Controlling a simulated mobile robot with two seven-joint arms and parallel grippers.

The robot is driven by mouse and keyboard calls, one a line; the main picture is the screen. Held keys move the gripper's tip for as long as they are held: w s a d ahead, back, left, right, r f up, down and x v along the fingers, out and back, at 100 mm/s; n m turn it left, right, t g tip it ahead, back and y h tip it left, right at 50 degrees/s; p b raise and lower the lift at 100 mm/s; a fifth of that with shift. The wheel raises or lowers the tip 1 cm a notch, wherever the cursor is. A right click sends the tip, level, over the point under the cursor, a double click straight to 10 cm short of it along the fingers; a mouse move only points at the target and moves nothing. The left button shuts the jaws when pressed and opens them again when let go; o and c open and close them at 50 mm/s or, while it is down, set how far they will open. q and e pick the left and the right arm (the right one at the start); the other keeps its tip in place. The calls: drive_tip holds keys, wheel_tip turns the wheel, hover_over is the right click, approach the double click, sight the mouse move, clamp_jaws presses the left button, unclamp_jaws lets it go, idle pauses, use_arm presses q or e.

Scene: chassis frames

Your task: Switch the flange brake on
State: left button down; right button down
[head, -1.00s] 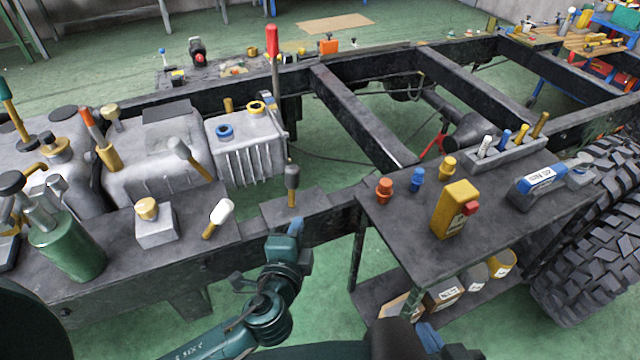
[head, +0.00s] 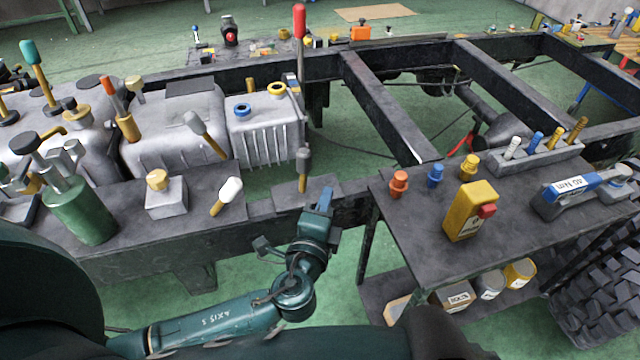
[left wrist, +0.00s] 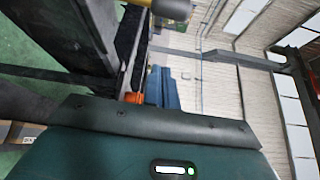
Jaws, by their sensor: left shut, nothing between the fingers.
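No label reading flange brake is legible to me. The lever nearest my gripper is a grey-knobbed lever (head: 304,160) with a brass shaft, standing nearly upright on a dark plate (head: 330,186) at the chassis rail. My left gripper (head: 321,200) is shut and empty, just right of and nearer than this lever, apparently not touching it. In the left wrist view its blue fingers (left wrist: 161,88) point away from the camera, and a grey knob with a yellow shaft (left wrist: 172,8) shows at the top edge. My right gripper is out of view.
Left are a white-knobbed lever (head: 231,189), a grey box with a yellow knob (head: 166,195) and a green cylinder (head: 82,210). Right is a dark side table (head: 420,215) with a yellow box (head: 470,210) and coloured caps. A tall red-handled lever (head: 300,22) stands behind.

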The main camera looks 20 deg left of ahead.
sight(302, 171)
use_arm(q)
drive_tip(key=w, duration=0.8)
drive_tip(key=shift+w+a+f, duration=0.1)
drive_tip(key=shift+w+a, duration=0.2)
drive_tip(key=shift+w, duration=0.1)
drive_tip(key=a, duration=0.1)
drive_tip(key=s+a+p, duration=0.1)
drive_tip(key=a, duration=0.1)
drive_tip(key=shift+s+a, duration=0.15)
drive_tip(key=shift+a, duration=0.2)
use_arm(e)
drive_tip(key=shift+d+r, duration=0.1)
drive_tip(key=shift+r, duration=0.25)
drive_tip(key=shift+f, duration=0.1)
